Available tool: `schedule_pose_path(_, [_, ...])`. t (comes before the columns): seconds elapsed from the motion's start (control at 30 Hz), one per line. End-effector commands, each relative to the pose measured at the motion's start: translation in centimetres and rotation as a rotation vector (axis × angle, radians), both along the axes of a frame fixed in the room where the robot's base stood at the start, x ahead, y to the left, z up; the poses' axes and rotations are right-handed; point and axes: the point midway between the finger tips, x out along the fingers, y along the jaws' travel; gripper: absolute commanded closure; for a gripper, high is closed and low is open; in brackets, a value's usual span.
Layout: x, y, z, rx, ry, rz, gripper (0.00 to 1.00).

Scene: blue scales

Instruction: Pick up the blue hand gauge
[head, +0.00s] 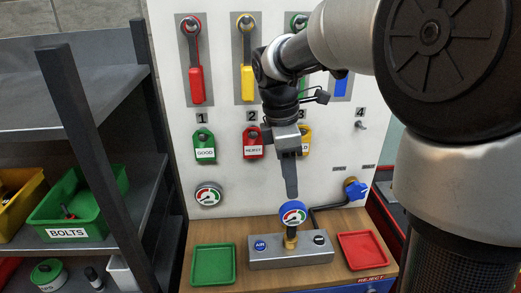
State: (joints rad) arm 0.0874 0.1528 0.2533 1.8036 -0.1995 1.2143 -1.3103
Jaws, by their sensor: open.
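The blue gauge (293,213) has a blue rim and a white face with red and green marks. It stands upright on a brass fitting on a grey metal block (318,256), on the wooden bench. My gripper (291,194) points down just above the gauge's top edge. Its fingers line up in this view, so the space between them is hidden. The gripper is open and nothing shows held in it. Whether the fingertips touch the rim cannot be told.
A second gauge (208,194) is on the white panel. A green tray (213,281) and a red tray (387,249) flank the block. A dark hose runs to a blue valve handle (357,192) at right. A shelf (75,130) with bins stands at left.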

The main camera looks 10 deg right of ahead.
Motion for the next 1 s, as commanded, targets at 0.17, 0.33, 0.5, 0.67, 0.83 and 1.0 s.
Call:
schedule_pose_path(0.17, [0.2,-0.3,-2.2,-0.001,0.016,0.028,0.56])
schedule_pose_path(0.33, [0.2,-0.9,-5.9,-0.001,0.017,0.026,0.56])
schedule_pose_path(0.5, [0.2,-1.4,-9.5,-0.001,0.016,0.026,0.56])
schedule_pose_path(0.67, [0.3,-1.7,-11.6,-0.001,0.013,0.024,0.56])
schedule_pose_path(0.83, [0.3,-1.9,-12.5,0.000,0.012,0.024,0.56])
schedule_pose_path(1.0, [0.7,-2.3,-14.9,-0.001,0.015,0.024,0.56])
